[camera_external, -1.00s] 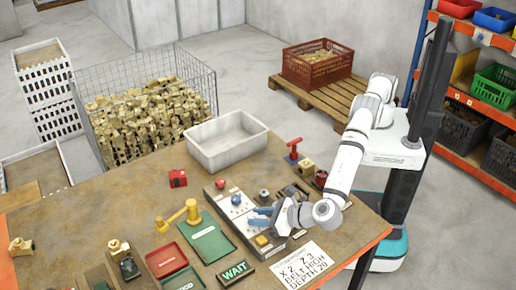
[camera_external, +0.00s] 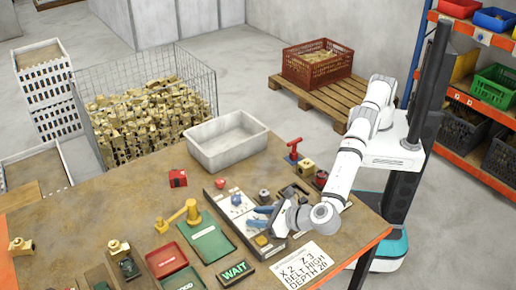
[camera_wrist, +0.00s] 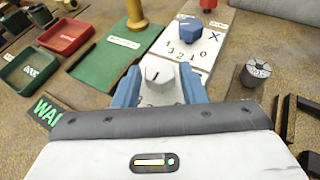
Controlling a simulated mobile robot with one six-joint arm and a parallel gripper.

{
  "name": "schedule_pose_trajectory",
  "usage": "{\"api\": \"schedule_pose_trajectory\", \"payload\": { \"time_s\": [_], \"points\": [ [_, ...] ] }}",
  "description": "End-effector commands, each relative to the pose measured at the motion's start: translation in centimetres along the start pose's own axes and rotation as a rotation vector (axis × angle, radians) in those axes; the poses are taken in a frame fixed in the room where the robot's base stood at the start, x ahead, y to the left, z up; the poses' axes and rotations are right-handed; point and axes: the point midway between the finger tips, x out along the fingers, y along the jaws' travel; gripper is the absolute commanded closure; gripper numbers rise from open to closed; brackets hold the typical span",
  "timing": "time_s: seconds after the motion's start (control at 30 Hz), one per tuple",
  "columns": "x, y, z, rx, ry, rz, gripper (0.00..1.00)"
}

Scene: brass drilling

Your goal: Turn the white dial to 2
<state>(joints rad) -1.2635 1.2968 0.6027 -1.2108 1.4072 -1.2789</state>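The white dial (camera_wrist: 158,73) is a faceted knob on a pale panel. In the wrist view it sits between the two blue fingers of my gripper (camera_wrist: 158,84), with what look like narrow gaps on both sides. A dark mark shows on its top, but I cannot tell which number it points to. In the external view my gripper (camera_external: 261,216) is low over the control panel (camera_external: 222,207) and hides the white dial. A blue dial (camera_wrist: 208,3) stands beyond it, beside an X and the numerals 3, 2, 1, 0.
A grey knurled knob (camera_wrist: 257,70) is to the right in the wrist view. A written sheet (camera_external: 306,266) lies at the table's front.

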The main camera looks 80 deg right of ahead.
Motion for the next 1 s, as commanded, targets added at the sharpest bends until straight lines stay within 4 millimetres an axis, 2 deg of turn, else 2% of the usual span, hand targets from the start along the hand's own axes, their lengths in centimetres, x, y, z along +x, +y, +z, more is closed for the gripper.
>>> {"api": "schedule_pose_trajectory", "payload": {
  "time_s": [0.03, 0.13, 0.43, 0.57, 0.8, 1.0],
  "points": [
    [0.0, 0.0, 0.0, 0.000, 0.000, 0.000, 0.58],
    [0.0, 0.0, -0.1, -0.001, 0.001, 0.000, 0.50],
    [-0.4, 0.0, -0.2, -0.002, 0.001, 0.001, 0.49],
    [-2.0, 0.0, -0.3, -0.002, 0.001, 0.001, 0.49],
    [-6.1, 0.1, -0.3, -0.002, 0.001, 0.002, 0.49],
    [-7.7, 0.0, -0.2, -0.001, 0.001, 0.000, 0.49]
  ]
}}
